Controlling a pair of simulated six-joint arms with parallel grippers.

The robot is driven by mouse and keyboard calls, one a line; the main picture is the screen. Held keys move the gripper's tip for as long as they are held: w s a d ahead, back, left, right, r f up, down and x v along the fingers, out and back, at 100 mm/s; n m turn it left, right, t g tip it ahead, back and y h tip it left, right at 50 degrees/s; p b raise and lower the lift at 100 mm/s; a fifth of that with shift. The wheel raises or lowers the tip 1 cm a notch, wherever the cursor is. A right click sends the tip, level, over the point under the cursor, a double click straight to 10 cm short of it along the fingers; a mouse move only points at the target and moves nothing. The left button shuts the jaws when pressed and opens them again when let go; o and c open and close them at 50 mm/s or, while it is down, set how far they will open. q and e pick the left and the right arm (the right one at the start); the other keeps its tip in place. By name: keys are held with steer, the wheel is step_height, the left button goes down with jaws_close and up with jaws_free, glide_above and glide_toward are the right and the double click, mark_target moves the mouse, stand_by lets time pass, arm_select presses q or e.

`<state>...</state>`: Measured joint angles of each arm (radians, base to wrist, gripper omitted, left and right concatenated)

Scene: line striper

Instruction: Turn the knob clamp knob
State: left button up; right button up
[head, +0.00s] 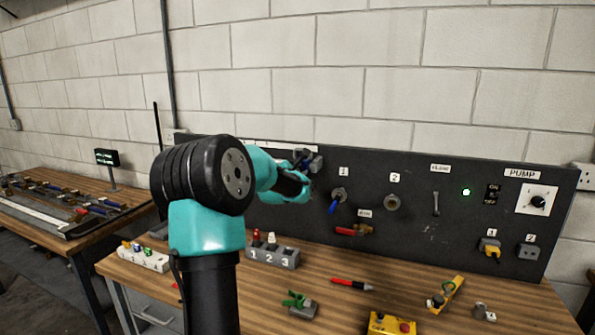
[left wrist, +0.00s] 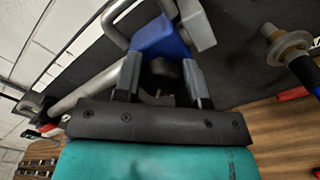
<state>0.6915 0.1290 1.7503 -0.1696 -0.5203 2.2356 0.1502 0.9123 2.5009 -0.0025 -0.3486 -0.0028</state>
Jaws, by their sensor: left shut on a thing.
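My left gripper (head: 303,182) reaches toward the upper left part of the black panel in the head view. In the left wrist view its two fingers (left wrist: 162,82) are shut on a dark round knob (left wrist: 160,72), one finger on each side. The knob sits against a blue clamp body (left wrist: 160,38) with grey metal parts beside it. In the head view the grey end of the clamp (head: 314,160) shows just past the gripper, and the knob is hidden there. My right gripper is in neither view.
The black panel (head: 410,245) carries a blue-handled valve (head: 336,205), a red-handled valve (head: 352,230), switches and a pump dial (head: 537,202). On the bench stand a numbered grey block (head: 272,257), a green-handled clamp (head: 298,304), a red marker (head: 352,284) and a yellow box (head: 391,325).

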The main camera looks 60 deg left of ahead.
arm_select(q)
steer(key=shift+m, duration=0.4)
steer(key=m, duration=0.5)
steer(key=shift+m, duration=0.4)
steer(key=m, duration=0.3)
steer(key=shift+m, duration=0.3)
steer(key=m, duration=0.3)
steer(key=shift+m, duration=0.4)
steer(key=m, duration=1.3)
steer(key=o, duration=0.9)
